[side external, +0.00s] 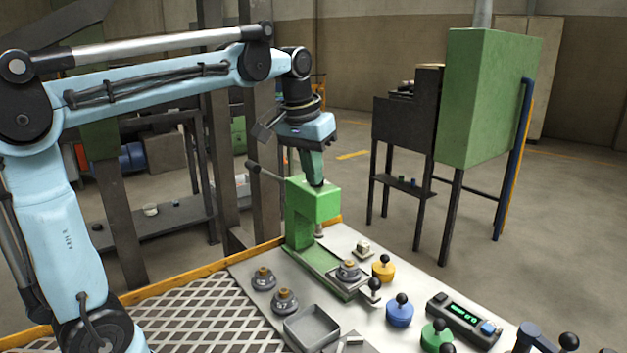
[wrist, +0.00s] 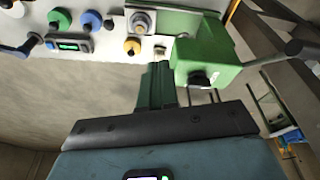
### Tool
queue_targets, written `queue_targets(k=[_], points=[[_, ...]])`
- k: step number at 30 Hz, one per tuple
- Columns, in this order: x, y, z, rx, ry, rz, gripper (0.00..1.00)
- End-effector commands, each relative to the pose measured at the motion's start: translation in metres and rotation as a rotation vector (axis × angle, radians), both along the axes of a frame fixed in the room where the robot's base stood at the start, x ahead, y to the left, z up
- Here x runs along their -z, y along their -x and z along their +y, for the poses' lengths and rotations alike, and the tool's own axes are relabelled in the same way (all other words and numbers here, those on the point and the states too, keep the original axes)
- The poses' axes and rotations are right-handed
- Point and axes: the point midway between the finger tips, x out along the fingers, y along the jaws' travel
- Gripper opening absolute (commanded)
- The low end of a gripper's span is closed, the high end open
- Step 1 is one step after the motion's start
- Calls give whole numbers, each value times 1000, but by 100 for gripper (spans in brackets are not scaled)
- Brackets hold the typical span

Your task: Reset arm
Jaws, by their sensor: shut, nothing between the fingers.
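My gripper (side external: 316,180) points down at the end of my light-blue arm. In the side external view its green fingers are at the top of a green press (side external: 318,203); whether they touch it I cannot tell. In the wrist view the fingers of my gripper (wrist: 157,68) are together with nothing between them, and the green press (wrist: 208,55) stands to their right.
The worktable has a small grey tray (side external: 311,327), metal fittings (side external: 285,301), yellow (side external: 383,268) and blue (side external: 399,313) knobs, and a display box (side external: 463,317). A long-handled lever (side external: 268,172) juts from the press. A green cabinet (side external: 483,95) stands behind right.

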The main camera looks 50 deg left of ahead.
Motion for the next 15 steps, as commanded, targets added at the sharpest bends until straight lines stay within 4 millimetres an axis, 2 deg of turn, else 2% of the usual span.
queue_targets(k=[6, 15], points=[[39, 38, -37, 120, -36, -138, 0], [103, 86, -70, 257, -73, -308, 0]])
